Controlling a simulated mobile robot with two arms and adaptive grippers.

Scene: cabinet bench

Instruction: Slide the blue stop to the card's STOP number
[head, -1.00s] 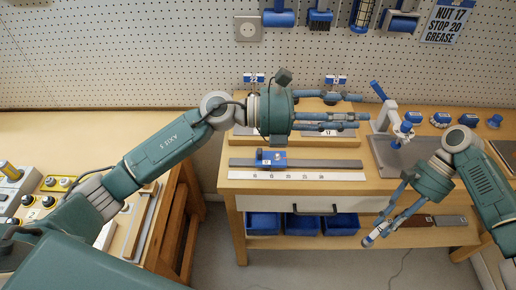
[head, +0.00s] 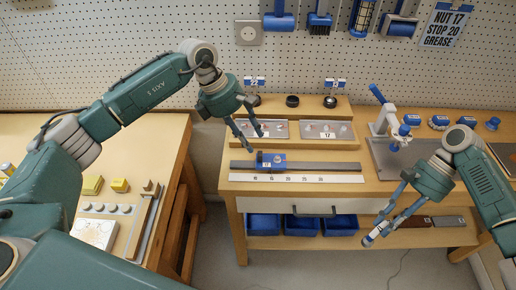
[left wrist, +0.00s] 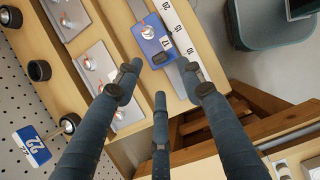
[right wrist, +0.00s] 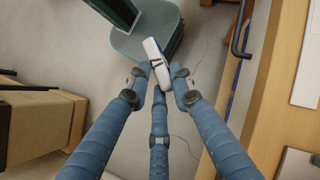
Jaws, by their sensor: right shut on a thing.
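The blue stop (head: 271,161) sits on the grey rail (head: 335,166), toward the rail's left end. A white number strip (head: 335,178) runs along the rail's front. The card (head: 450,25) on the pegboard reads NUT 17, STOP 20, GREASE. My left gripper (head: 250,140) points down, open and empty, just behind and left of the stop. In the left wrist view the stop (left wrist: 152,42) lies beyond the spread fingers, apart from them. My right gripper (head: 370,241) is shut on a small white-and-blue object (right wrist: 157,64), held out in front of the bench.
Behind the rail are two grey trays (head: 327,130) and a raised wooden ledge with black rings (head: 292,101). A stand with a blue handle (head: 384,118) is at the right. Blue bins (head: 301,225) sit below the drawer (head: 330,207). A side bench (head: 130,140) is at left.

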